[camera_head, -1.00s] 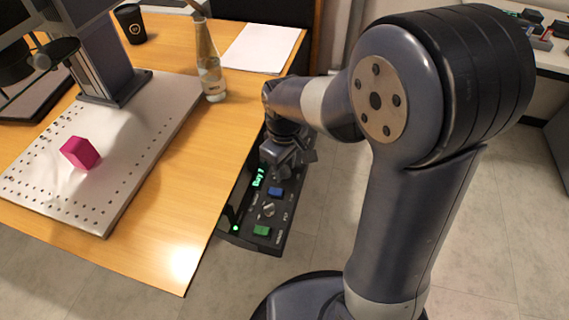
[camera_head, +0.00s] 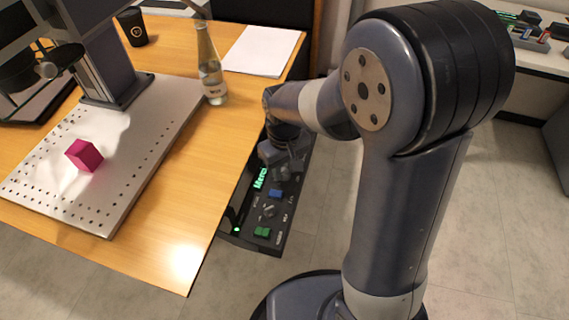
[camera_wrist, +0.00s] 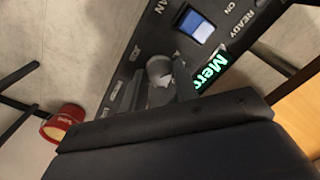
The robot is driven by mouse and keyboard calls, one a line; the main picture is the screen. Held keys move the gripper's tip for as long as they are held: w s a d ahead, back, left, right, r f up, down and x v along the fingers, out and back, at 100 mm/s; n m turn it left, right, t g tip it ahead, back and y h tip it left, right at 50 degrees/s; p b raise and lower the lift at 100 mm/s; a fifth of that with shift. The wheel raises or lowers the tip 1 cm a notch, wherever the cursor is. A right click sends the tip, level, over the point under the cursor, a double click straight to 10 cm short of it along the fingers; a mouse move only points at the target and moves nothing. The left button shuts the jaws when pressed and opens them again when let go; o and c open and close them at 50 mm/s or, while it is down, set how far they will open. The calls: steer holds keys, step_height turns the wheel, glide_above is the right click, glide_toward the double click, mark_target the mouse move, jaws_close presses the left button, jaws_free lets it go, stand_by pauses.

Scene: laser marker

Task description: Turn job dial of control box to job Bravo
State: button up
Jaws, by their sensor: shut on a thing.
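The dark control box (camera_head: 240,228) sits along the right edge of the wooden table. Its lit green display (camera_head: 260,178) also shows in the wrist view (camera_wrist: 212,72), partly covered, with text beginning "Mer". My gripper (camera_head: 284,168) is over the far part of the box. In the wrist view my gripper (camera_wrist: 160,76) is shut on a round grey dial (camera_wrist: 158,66) beside the display; the dial's pointer and label are partly hidden. A blue switch (camera_wrist: 193,25) is near the display. A second dial (camera_head: 268,211) and a green switch (camera_head: 262,232) are nearer the box's front end.
The wooden table (camera_head: 185,235) carries a perforated metal plate (camera_head: 110,205) with a magenta cube (camera_head: 84,155), a glass bottle (camera_head: 210,65), a black cup (camera_head: 132,26) and white paper (camera_head: 262,50). A red object (camera_wrist: 62,122) is at the left in the wrist view. Floor is clear right of the box.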

mark_target(284, 171)
steer(key=shift+m+p, duration=0.35)
steer(key=shift+m, duration=0.75)
steer(key=o, duration=1)
steer(key=shift+c, duration=0.2)
steer(key=shift+r, duration=0.1)
step_height(284, 171, up, 11)
steer(key=p, duration=0.2)
steer(key=shift+p, duration=0.3)
steer(key=shift+f, duration=0.2)
